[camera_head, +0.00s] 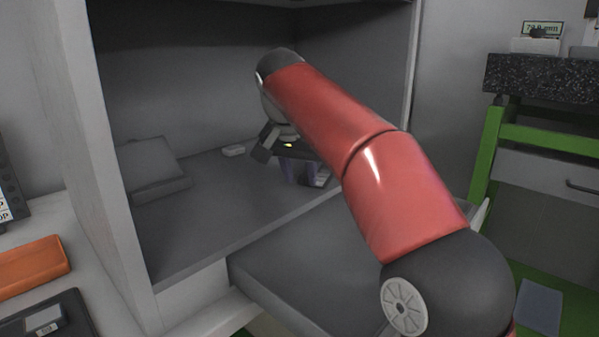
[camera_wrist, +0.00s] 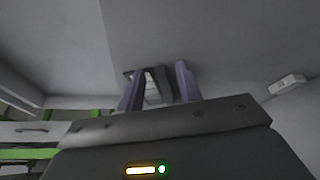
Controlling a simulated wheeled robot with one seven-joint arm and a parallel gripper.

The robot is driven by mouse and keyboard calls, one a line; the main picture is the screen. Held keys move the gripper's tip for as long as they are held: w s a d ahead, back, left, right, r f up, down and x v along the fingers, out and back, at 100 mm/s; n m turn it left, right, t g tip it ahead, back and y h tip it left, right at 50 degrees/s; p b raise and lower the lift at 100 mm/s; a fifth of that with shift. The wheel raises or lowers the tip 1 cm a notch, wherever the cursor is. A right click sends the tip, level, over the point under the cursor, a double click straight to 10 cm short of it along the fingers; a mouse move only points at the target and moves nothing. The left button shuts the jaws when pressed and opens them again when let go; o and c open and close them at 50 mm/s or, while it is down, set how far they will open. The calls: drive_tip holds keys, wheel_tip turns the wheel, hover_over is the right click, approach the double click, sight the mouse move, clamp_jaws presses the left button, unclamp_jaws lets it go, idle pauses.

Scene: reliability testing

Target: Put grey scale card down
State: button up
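My gripper (camera_head: 303,172) is inside an open grey chamber, low over its floor, at the end of my red arm. In the wrist view its two purple fingers (camera_wrist: 160,84) stand well apart. A small card with light and dark patches, which looks like the grey scale card (camera_wrist: 152,90), shows between and beyond the fingertips. Part of it is hidden behind the left finger, and a narrow gap seems to separate it from the right finger. In the head view a pale part of the card (camera_head: 321,180) shows beside the fingers, seemingly on the chamber floor.
A grey box-like object (camera_head: 150,170) stands at the left in the chamber (camera_head: 215,215). A small white block (camera_head: 233,150) lies behind my gripper. The chamber's side walls are close. An orange case (camera_head: 32,266) lies on the bench outside, left.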

drive_tip(key=p+v, duration=0.2)
drive_tip(key=v, duration=0.5)
drive_tip(key=shift+r+p, duration=0.35)
drive_tip(key=shift+p, duration=0.05)
drive_tip(key=shift+s, duration=0.15)
